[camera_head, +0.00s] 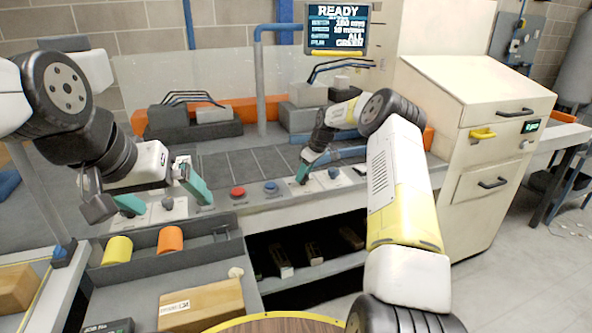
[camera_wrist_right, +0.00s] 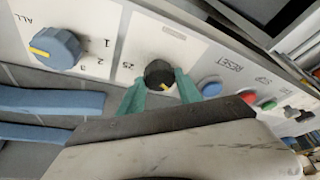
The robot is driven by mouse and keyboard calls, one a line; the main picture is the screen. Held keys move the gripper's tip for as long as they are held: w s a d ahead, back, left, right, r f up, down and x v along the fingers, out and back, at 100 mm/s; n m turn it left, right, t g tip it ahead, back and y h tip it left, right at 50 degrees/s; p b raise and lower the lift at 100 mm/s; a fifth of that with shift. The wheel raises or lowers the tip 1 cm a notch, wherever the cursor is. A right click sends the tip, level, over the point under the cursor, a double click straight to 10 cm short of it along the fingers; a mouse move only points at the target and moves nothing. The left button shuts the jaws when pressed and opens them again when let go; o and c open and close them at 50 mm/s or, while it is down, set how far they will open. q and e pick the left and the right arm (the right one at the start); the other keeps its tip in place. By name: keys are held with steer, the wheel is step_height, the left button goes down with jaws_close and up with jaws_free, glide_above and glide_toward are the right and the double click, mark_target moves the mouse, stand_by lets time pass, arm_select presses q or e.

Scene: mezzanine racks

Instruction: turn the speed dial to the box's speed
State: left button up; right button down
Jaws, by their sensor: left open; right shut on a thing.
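The speed dial, a black knob with a yellow pointer (camera_wrist_right: 159,73), shows in the right wrist view beside a printed "25". My right gripper (camera_wrist_right: 161,90) is shut on it, one teal finger on each side; the pointer faces down and right, between the fingers. In the head view my right gripper (camera_head: 304,172) is at the panel and hides the dial. My left gripper (camera_head: 162,200) is open, with its teal fingers on either side of a small grey knob (camera_head: 167,203). A cardboard box with a white label (camera_head: 212,303) lies at the front; its print is too small to read.
A screen (camera_head: 337,28) reads "READY"; its smaller lines are hard to read. A blue selector (camera_wrist_right: 55,48) marked "ALL 1 2 3" sits beside the dial. A blue button (camera_head: 270,187) and a red button (camera_head: 238,192) lie between my grippers. Yellow and orange rolls (camera_head: 170,239) sit below.

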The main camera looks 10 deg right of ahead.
steer(key=shift+n+g, duration=0.3)
steer(key=shift+n, duration=0.5)
steer(key=shift+f, duration=0.1)
steer(key=c, duration=0.8)
jaws_free()
steer(key=shift+c, duration=0.2)
steer(key=shift+d, duration=0.1)
steer(key=v, duration=0.7)
steer(key=shift+d+r, duration=0.2)
steer(key=shift+r, duration=0.2)
steer(key=shift+s, duration=0.1)
